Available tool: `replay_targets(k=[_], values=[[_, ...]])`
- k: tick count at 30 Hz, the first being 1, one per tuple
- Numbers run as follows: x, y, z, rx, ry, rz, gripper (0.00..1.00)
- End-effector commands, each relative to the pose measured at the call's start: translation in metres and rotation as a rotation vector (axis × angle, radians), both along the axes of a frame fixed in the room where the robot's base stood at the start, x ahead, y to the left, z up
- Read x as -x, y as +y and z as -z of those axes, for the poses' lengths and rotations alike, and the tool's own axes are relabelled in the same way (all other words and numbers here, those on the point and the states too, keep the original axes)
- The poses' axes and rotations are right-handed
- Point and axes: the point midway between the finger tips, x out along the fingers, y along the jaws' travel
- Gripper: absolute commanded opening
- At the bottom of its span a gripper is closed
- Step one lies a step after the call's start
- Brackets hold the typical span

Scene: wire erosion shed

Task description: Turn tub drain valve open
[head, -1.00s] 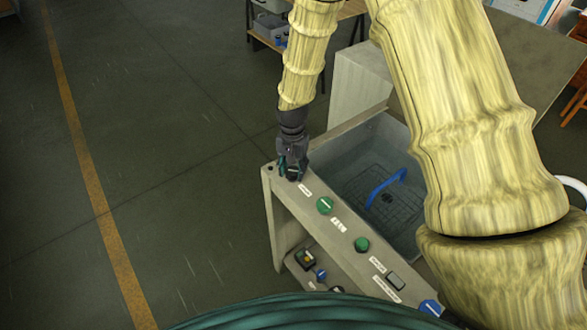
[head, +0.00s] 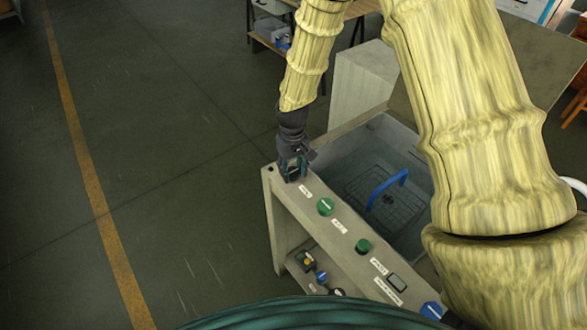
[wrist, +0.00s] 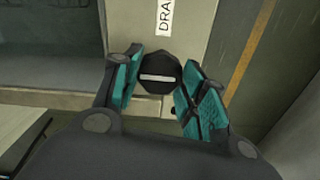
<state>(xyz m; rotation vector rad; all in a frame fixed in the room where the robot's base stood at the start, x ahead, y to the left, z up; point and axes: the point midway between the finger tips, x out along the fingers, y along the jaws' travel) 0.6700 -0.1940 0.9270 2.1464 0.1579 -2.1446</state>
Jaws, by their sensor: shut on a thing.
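The drain valve knob (wrist: 158,76) is black and many-sided with a white line across its face, which lies level in the wrist view. A white label starting "DRA" (wrist: 164,18) is beside it. My gripper (wrist: 159,73) is shut on the knob, its teal finger pads on either side. In the head view my gripper (head: 293,172) is at the far left end of the panel and largely hides the knob. The tub (head: 345,150) lies behind the panel, with a dark grid and a blue handle (head: 386,190) in it.
Along the panel (head: 312,208) sit a green knob (head: 325,206), a second green knob (head: 363,245), a rectangular button (head: 397,282) and a blue knob (head: 432,309). Small controls sit on a lower ledge (head: 308,261). The floor on the left is clear, with a yellow line (head: 85,165).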

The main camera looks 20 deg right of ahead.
Motion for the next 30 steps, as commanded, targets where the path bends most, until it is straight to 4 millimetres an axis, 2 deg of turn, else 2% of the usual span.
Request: replay_targets(k=[20,21,24,30], values=[[0.0015,-0.0002,0.0015,0.001,0.004,-0.062,0.18],[0.0015,-0.0002,0.0014,0.0,0.003,-0.062,0.45],[0.0012,-0.0003,0.0012,0.0,0.003,-0.061,0.63],[0.0007,-0.0003,0.0006,0.0,0.002,-0.061,0.64]])
